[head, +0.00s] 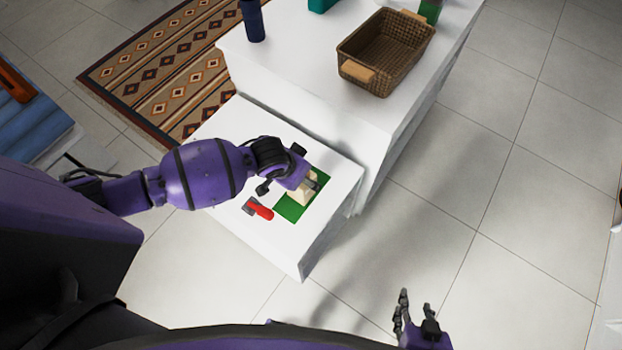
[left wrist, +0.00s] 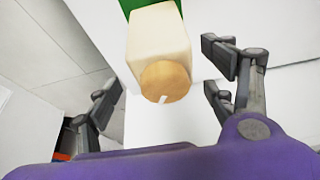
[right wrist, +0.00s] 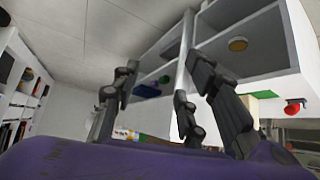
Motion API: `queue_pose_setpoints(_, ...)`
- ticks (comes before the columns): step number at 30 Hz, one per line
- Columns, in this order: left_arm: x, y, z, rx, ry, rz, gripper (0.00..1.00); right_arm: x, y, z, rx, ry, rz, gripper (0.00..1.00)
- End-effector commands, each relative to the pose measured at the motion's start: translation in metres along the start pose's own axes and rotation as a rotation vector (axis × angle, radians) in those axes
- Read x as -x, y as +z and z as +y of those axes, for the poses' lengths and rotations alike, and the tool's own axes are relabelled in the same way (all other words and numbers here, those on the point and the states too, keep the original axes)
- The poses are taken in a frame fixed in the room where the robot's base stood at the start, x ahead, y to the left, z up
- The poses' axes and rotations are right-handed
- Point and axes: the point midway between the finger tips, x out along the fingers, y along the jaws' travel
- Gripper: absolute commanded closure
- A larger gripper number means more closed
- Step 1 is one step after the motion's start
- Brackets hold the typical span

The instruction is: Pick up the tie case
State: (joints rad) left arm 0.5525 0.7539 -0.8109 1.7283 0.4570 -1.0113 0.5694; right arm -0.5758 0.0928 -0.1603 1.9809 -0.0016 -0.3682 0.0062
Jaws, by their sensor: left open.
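A cream box-shaped item with a round tan end, which appears to be the tie case (head: 302,194), is on a green mat (head: 290,211) on the low white surface. In the left wrist view the tie case (left wrist: 158,42) extends between the spread fingers of my left gripper (left wrist: 163,85), with gaps on both sides. My left gripper (head: 307,179) is open over it in the head view and hides part of it. My right gripper (head: 416,311) is open and empty above the floor at the lower right; its spread fingers also show in the right wrist view (right wrist: 165,85).
A red-and-grey object (head: 261,209) lies beside the mat. A brown wicker basket (head: 386,75) and a dark blue cylinder (head: 252,20) stand on the higher white top (head: 310,55). A patterned rug (head: 160,75) lies behind.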

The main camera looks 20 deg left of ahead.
Motion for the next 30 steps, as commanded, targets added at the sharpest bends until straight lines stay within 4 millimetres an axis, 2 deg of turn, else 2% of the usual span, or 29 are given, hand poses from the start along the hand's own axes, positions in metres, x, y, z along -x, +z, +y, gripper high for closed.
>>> queue_pose_setpoints(8,-0.029,0.002,0.000,0.014,-0.001,-0.004,0.23,0.000,0.013,-0.007,-0.021,-0.001,-0.018,0.60)
queue_pose_setpoints(18,-0.074,0.002,-0.002,0.013,0.000,-0.002,0.23,-0.004,0.013,-0.003,-0.015,0.005,-0.013,0.60)
queue_pose_setpoints(26,-0.077,0.001,-0.002,0.013,-0.001,0.001,0.23,-0.005,0.009,-0.002,-0.011,0.004,-0.005,0.60)
queue_pose_setpoints(27,-0.077,0.000,-0.002,0.013,-0.001,0.001,0.25,-0.005,0.009,-0.002,-0.011,0.004,-0.005,0.60)
queue_pose_setpoints(30,-0.077,0.001,-0.002,0.013,-0.001,0.001,0.38,-0.005,0.009,-0.002,-0.010,0.004,-0.005,0.60)
